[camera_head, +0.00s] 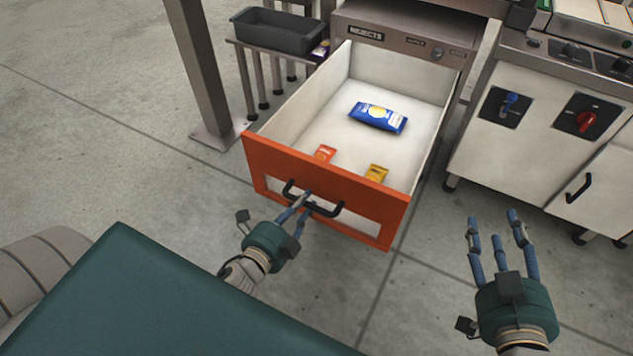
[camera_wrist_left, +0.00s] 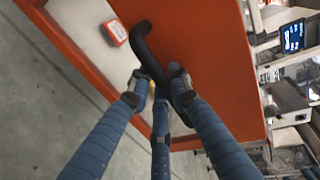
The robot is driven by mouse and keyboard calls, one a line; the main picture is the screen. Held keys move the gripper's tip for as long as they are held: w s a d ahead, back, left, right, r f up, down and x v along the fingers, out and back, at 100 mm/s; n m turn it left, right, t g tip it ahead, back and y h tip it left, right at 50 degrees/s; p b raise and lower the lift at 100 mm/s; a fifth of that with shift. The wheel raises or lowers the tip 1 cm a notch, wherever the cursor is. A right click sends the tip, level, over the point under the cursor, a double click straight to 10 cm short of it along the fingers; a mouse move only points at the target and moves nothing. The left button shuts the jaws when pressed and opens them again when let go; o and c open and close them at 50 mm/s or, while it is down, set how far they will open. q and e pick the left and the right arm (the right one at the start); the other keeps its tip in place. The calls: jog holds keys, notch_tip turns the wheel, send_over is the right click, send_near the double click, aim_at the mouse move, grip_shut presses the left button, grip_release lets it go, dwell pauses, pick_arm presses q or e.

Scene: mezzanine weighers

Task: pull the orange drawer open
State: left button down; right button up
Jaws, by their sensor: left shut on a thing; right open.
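The orange drawer (camera_head: 262,168) stands pulled well out of the cabinet in the head view. Its white inside holds a blue packet (camera_head: 377,117), an orange packet (camera_head: 325,153) and a yellow packet (camera_head: 376,173). My left gripper (camera_head: 303,203) is shut on the black handle (camera_head: 329,211) at the drawer front. In the left wrist view its fingers (camera_wrist_left: 158,88) close around the black handle (camera_wrist_left: 150,62), against the orange front (camera_wrist_left: 205,50). My right gripper (camera_head: 495,222) is open and empty, right of the drawer and apart from it.
The cabinet (camera_head: 405,40) is labelled REJECTS. A dark grey bin (camera_head: 277,32) stands on a rack at the left, beside a metal post (camera_head: 200,70). A white cabinet with switches (camera_head: 545,119) stands at the right. The floor in front is clear.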

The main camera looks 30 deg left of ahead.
pick_arm(q)
jog(key=shift+f+v, duration=0.2)
jog(key=shift+v, duration=0.75)
jog(key=shift+f+v, duration=0.2)
jog(key=shift+v, duration=0.7)
jog(key=shift+f+v, duration=0.2)
jog(key=shift+v, duration=0.75)
jog(key=shift+s, duration=0.1)
jog(key=c, duration=1.6)
grip_release()
jog(key=shift+c, duration=0.2)
jog(key=v, duration=1.2)
